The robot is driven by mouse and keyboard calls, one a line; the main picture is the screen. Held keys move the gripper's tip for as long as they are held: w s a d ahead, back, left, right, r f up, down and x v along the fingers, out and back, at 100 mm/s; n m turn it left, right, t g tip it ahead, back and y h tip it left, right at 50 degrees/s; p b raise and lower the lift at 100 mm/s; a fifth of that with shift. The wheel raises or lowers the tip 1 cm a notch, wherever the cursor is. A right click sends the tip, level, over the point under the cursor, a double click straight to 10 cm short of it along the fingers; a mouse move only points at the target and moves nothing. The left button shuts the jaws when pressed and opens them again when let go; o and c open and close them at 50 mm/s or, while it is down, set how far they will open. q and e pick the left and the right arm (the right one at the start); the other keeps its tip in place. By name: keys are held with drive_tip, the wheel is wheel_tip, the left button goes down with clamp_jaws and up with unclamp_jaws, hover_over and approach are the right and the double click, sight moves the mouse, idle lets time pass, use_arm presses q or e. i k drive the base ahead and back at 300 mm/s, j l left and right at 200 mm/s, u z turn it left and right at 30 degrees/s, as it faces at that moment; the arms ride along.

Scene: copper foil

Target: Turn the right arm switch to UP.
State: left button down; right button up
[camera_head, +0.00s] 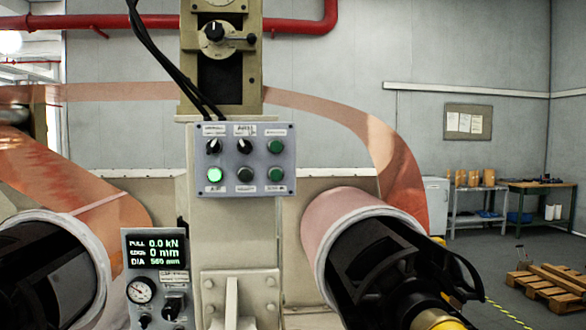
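A grey switch panel (287,184) hangs on the machine's central column. Its top row has a left black rotary switch (212,147), a middle black rotary switch (244,146) and a dark green button (275,147). Neither of my grippers can be made out; nothing I can identify as one is near the panel.
Copper foil rolls stand at left (125,214) and right (325,218), with black cores. A box with a gauge and a readout (154,250) is below the panel. Black cables (167,62) drop to the panel from above. A pallet (548,284) lies at far right.

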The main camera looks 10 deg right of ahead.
sight(244, 145)
drive_tip(key=k+l+u, duration=0.15)
drive_tip(key=l, duration=0.3)
drive_tip(key=k+l+u, duration=0.1)
drive_tip(key=l, duration=0.35)
drive_tip(key=k+l+u, duration=0.15)
drive_tip(key=l, duration=0.25)
